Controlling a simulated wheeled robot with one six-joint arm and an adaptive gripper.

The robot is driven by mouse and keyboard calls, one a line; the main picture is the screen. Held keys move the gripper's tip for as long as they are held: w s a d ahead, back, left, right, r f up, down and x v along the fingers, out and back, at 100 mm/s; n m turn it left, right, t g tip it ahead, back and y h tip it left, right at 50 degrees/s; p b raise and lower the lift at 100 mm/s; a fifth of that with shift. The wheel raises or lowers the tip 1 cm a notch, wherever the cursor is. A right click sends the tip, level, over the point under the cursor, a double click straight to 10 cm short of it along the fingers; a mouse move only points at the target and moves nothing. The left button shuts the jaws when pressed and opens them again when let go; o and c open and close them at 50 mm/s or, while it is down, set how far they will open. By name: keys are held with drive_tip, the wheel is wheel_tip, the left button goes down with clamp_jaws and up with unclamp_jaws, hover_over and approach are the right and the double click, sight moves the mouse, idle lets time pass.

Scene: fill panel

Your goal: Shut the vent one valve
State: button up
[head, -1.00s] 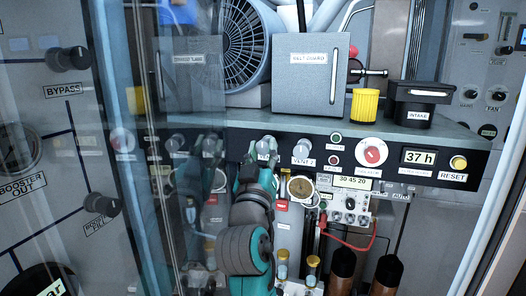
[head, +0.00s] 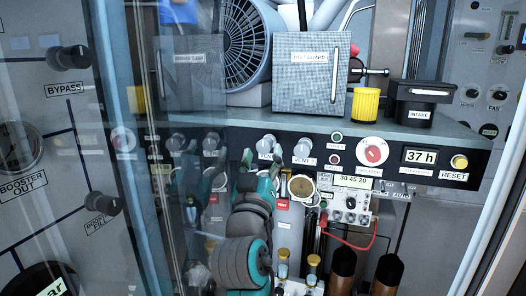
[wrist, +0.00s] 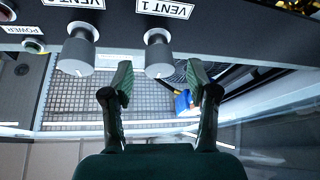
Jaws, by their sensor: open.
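The vent one valve is a grey round knob (head: 267,143) on the black panel strip, with a partly covered VENT label below it in the head view. In the wrist view its knob (wrist: 158,55) sits beside the VENT 1 label. My gripper (head: 262,160) is open and empty, just in front of and below that knob. In the wrist view my gripper's (wrist: 160,76) two fingertips lie either side of the knob's line, with a visible gap and no clear contact. The vent two knob (head: 302,148) is to the right in the head view and to the left in the wrist view (wrist: 78,50).
A glass pane (head: 165,200) stands left of my arm and shows reflections. A belt guard box (head: 300,85) and a yellow cap (head: 366,104) are on the shelf above. A round gauge (head: 302,187) and a red cable (head: 350,245) are to the right of my gripper.

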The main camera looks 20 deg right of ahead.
drive_tip(key=v, duration=0.9)
drive_tip(key=shift+s+a+f, duration=0.15)
drive_tip(key=shift+s+f, duration=0.05)
drive_tip(key=shift+s, duration=0.1)
